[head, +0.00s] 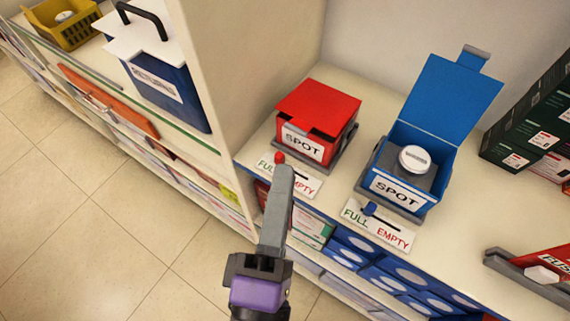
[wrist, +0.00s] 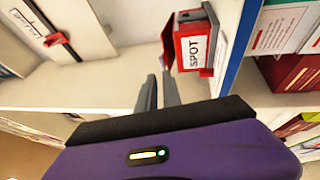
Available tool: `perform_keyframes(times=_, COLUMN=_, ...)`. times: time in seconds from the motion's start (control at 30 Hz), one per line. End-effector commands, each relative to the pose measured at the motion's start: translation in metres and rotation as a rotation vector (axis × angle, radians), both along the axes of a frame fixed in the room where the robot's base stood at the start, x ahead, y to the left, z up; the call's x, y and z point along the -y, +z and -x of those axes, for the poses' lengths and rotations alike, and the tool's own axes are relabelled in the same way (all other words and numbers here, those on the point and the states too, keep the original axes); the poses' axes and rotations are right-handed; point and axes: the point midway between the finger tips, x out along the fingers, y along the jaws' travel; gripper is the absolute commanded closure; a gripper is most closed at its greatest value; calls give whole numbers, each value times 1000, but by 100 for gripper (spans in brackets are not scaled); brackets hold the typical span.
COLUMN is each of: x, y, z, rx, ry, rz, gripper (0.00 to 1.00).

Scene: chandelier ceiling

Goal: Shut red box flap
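The red box (head: 300,143) stands on the shelf with a SPOT label on its front. Its red flap (head: 318,104) lies over the top, with a dark gap under part of its edge; I cannot tell whether it is fully down. The wrist view shows the box (wrist: 206,26) turned sideways, with the flap (wrist: 168,42) along its left side. My gripper (head: 281,178) is in front of and below the box, apart from the flap in the head view. In the wrist view its two fingers (wrist: 159,88) are close together with nothing seen between them.
A blue box (head: 395,188) with its flap raised holds a white-lidded jar (head: 414,159) to the right. FULL/EMPTY signs (head: 298,182) with sliders lie along the shelf front. A shelf divider (head: 250,60) rises to the left. Open floor (head: 80,230) lies at lower left.

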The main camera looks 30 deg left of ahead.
Motion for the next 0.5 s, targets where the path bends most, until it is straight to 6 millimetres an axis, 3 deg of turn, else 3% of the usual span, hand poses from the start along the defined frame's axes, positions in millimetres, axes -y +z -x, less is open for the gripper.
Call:
perform_keyframes(times=0.2, x=-43, y=87, z=15, rx=72, ry=90, rz=-69, gripper=100)
perform_keyframes(times=0.3, x=-62, y=120, z=19, rx=24, ry=110, rz=-181, gripper=100)
perform_keyframes(times=0.5, x=-81, y=157, z=24, rx=-177, ry=97, rz=-510, gripper=100)
